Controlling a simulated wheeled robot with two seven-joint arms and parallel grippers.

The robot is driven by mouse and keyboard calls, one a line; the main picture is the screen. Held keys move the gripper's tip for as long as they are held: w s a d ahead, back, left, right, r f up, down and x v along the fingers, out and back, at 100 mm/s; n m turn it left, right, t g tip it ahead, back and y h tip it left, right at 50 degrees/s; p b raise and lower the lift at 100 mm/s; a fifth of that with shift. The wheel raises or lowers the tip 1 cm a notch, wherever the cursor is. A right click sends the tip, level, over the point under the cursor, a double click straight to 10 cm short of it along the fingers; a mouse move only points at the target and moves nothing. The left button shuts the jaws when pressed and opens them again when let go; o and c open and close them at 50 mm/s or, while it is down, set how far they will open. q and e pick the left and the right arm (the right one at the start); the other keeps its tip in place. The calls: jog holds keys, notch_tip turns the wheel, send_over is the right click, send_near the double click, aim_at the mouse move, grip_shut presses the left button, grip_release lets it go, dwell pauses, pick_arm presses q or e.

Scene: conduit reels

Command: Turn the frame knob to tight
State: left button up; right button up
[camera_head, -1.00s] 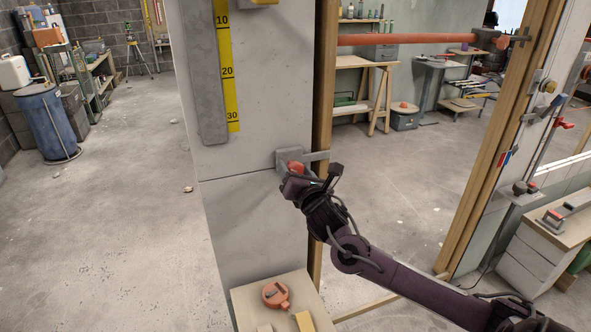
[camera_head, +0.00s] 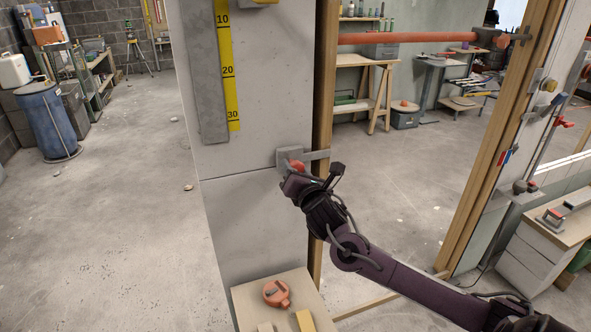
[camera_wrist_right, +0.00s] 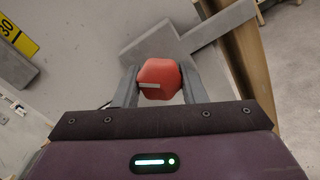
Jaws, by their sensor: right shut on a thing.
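The frame knob (camera_head: 297,165) is red, on a grey bracket (camera_head: 318,154) fixed between the concrete panel and the wooden post. My right gripper (camera_head: 292,178) reaches it from the lower right and hides part of it. In the right wrist view the knob (camera_wrist_right: 160,79) shows as a rounded red block with a pale line on its face, near level and slightly tilted. The right gripper's fingers (camera_wrist_right: 159,89) stand on both sides of the knob and are shut on it. The grey bracket (camera_wrist_right: 172,45) shows behind it. My left gripper is not in view.
A yellow scale (camera_head: 229,80) is on the panel (camera_head: 245,215) above left. A small wooden table (camera_head: 245,300) with an orange round object (camera_head: 276,292) stands below. The wooden post (camera_head: 324,90) is close to the right of the knob.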

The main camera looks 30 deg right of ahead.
jog(key=m+p, duration=0.1)
jog(key=m, duration=0.3)
jog(key=shift+r, duration=0.1)
jog(key=m+p, duration=0.2)
jog(key=m, duration=0.1)
jog(key=shift+m, duration=0.4)
jog(key=m+p, duration=0.2)
jog(key=m, duration=0.2)
jog(key=m+p, duration=0.1)
jog(key=m, duration=0.3)
jog(key=shift+a+p, duration=0.1)
jog(key=shift+p, duration=0.25)
jog(key=m+p, duration=0.1)
jog(key=m, duration=0.2)
jog(key=shift+y, duration=0.3)
jog(key=m+p, duration=0.1)
jog(key=m, duration=0.3)
jog(key=shift+p, duration=0.35)
jog(key=m+p, duration=0.1)
jog(key=m, duration=0.3)
jog(key=shift+m+p, duration=0.4)
jog(key=shift+m, duration=0.8)
